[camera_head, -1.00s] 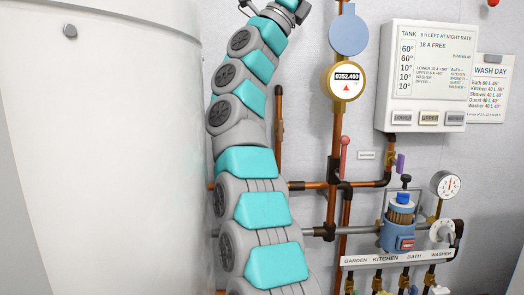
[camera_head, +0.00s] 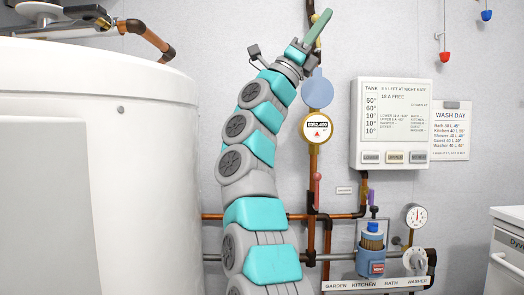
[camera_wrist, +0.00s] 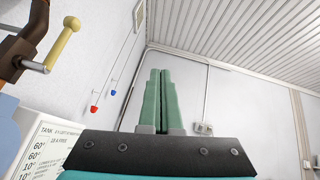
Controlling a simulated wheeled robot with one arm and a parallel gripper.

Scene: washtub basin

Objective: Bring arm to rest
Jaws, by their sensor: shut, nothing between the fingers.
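My gripper (camera_head: 319,29) is raised at the upper middle of the head view, at the top of my teal and grey arm. Its green fingers point up and slightly right. In the wrist view the two green fingers (camera_wrist: 160,100) lie side by side, shut, with nothing between them. They point up toward the ceiling and appear clear of other things.
The white tank (camera_head: 150,130) stands left of my arm. Copper pipes with a round meter (camera_head: 317,129) run behind it. The control panel (camera_head: 391,120) and wash day notice (camera_head: 451,130) hang right. A yellow-handled lever (camera_wrist: 62,43) shows left in the wrist view.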

